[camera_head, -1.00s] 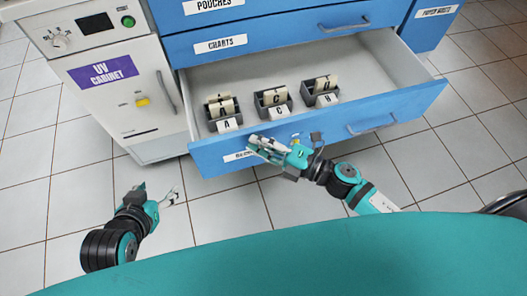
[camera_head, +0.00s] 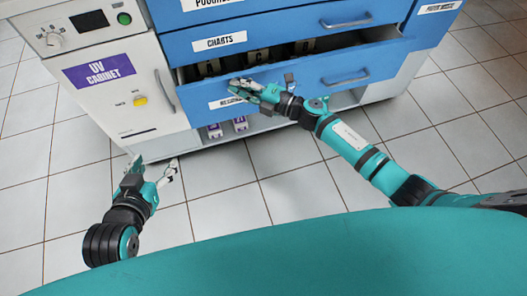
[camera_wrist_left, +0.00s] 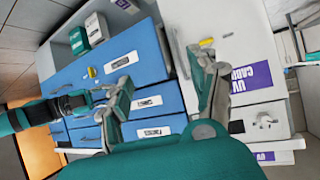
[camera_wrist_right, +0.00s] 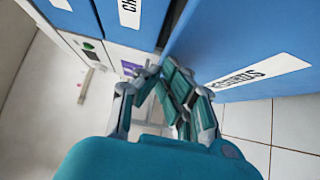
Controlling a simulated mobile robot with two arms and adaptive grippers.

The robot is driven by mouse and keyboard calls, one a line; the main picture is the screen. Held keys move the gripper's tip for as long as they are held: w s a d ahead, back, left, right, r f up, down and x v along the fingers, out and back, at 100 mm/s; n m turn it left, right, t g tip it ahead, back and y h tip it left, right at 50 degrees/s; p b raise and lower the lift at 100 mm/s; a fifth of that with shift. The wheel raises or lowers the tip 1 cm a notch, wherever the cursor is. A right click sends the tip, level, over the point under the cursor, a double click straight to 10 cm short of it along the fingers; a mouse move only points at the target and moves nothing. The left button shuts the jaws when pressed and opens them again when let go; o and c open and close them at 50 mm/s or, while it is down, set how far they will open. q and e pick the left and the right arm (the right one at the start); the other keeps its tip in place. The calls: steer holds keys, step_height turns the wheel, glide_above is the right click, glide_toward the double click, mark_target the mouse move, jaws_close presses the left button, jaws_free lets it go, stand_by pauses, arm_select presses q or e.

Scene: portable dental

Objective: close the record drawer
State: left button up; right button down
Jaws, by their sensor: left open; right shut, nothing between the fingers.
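The record drawer (camera_head: 310,83) is blue with a label partly hidden by my right gripper. My left gripper (camera_head: 153,168) is open and empty, low in front of the white UV cabinet, clear of the drawer.
The white UV cabinet (camera_head: 140,110) stands left of the drawers. The closed charts drawer (camera_head: 270,38) is just above. An open shelf below holds purple-and-white boxes (camera_head: 240,124). The tiled floor (camera_head: 220,180) in front is clear.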

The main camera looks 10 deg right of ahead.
mark_target(241, 77)
steer(key=w, duration=0.2)
steer(key=w+b, duration=0.1)
steer(key=w, duration=0.1)
steer(key=shift+w+a+f, duration=0.15)
steer(key=shift+w+a, duration=0.05)
steer(key=shift+w, duration=0.2)
arm_select(q)
steer(key=w+d+r+t+h+b, duration=0.1)
steer(key=w+r+t, duration=0.1)
steer(key=r+t, duration=0.2)
steer(key=w+d+r+t+h+b, duration=0.1)
steer(key=r+t, duration=0.4)
steer(key=r, duration=0.5)
steer(key=shift+w+d+h, duration=0.45)
steer(key=shift+w+h, duration=0.05)
arm_select(e)
steer(key=w, duration=0.4)
steer(key=shift+w+r, duration=0.1)
steer(key=shift+r, duration=0.2)
